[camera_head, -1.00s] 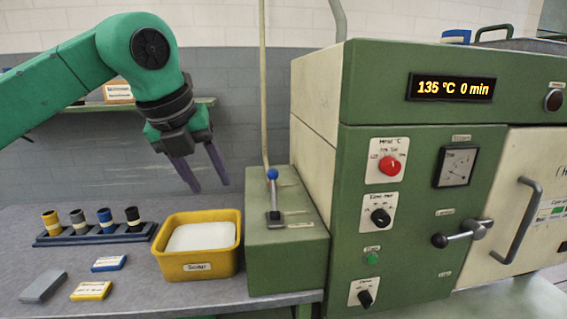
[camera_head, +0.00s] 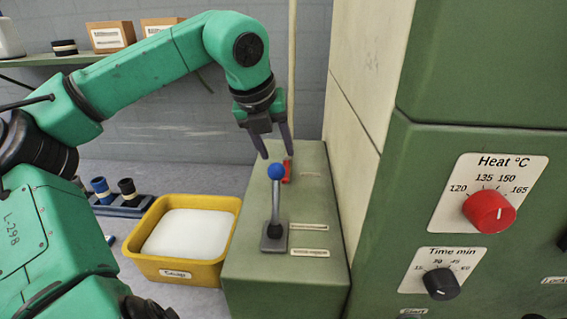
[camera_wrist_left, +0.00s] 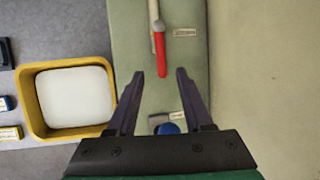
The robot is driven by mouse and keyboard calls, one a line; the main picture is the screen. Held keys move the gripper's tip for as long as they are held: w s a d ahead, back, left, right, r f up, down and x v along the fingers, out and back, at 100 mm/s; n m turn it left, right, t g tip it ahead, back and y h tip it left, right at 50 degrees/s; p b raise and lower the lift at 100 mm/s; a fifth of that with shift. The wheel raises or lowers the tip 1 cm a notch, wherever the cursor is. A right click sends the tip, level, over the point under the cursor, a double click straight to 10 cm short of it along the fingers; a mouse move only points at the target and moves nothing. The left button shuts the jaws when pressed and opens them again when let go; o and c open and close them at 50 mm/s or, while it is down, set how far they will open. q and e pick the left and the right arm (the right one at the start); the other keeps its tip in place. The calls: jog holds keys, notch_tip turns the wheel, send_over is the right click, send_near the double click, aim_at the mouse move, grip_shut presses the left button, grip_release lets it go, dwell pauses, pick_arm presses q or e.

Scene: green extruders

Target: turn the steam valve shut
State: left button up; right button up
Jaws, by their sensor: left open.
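A red handle (camera_head: 287,172), which I take for the steam valve, sits on top of the green box (camera_head: 318,258), at the foot of a pale pipe (camera_head: 291,75). In the left wrist view the red handle (camera_wrist_left: 161,50) lies lengthwise along the pipe's line, just beyond the fingertips. My left gripper (camera_head: 277,155) is open and empty above the back of the box, close to the red handle. In the left wrist view the open fingers (camera_wrist_left: 160,72) point towards the handle, which lines up with their gap. My right gripper is not in view.
A blue-knobbed lever (camera_head: 276,205) stands upright on the same box, nearer than the red handle. A yellow bin (camera_head: 178,270) with white contents stands left of the box. The green and cream machine (camera_head: 468,75) with its knobs rises close on the right.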

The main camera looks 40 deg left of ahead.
pick_arm(q)
jog(key=x, duration=0.6)
jog(key=shift+w+a+r+p, duration=0.1)
jog(key=shift+w+p, duration=0.2)
jog(key=shift+w, duration=0.05)
jog(key=shift+f, duration=0.25)
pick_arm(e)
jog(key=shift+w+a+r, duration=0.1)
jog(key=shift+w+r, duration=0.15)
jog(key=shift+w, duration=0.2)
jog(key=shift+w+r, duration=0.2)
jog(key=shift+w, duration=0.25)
pick_arm(q)
jog(key=shift+f, duration=0.1)
grip_shut()
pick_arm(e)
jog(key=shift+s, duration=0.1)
